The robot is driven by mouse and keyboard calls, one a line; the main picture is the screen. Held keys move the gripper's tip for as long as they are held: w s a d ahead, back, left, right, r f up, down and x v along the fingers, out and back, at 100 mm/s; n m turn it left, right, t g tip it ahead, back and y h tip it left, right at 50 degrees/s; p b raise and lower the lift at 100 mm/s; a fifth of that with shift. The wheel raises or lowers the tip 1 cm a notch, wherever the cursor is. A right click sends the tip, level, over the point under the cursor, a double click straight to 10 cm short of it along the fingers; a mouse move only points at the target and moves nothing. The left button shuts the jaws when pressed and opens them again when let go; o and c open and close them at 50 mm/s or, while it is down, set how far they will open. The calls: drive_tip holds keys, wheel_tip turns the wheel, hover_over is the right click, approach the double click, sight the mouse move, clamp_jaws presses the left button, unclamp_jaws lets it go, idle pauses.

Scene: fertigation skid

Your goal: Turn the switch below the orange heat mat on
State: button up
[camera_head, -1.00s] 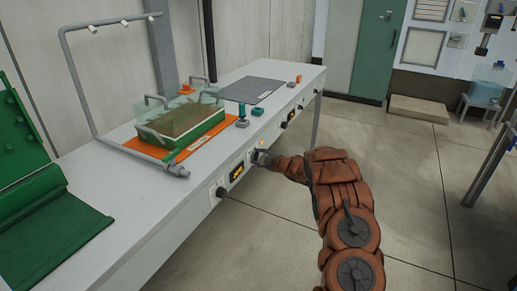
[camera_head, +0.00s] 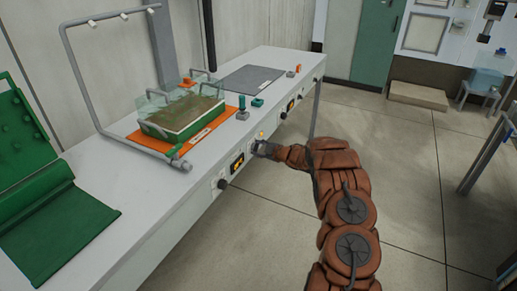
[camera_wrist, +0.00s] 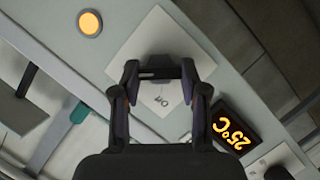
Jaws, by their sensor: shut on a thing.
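The orange heat mat (camera_head: 221,121) lies on the bench under a green-rimmed tray (camera_head: 187,127) of brown material. On the bench's front panel below it, my gripper (camera_head: 262,148) is at the switch, which it hides in the head view. A round amber lamp (camera_wrist: 90,23) beside the plate is lit. A display (camera_wrist: 235,128) on its other side reads 25°C.
A grey pipe frame (camera_head: 85,90) stands around the tray. The floor right of my arm is clear.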

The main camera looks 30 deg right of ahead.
drive_tip(key=o, duration=1.1)
drive_tip(key=shift+o, duration=0.2)
drive_tip(key=shift+s, duration=0.1)
drive_tip(key=v, duration=1.1)
drive_tip(key=shift+s, duration=0.35)
drive_tip(key=shift+d+r, duration=0.1)
drive_tip(key=shift+d, duration=0.05)
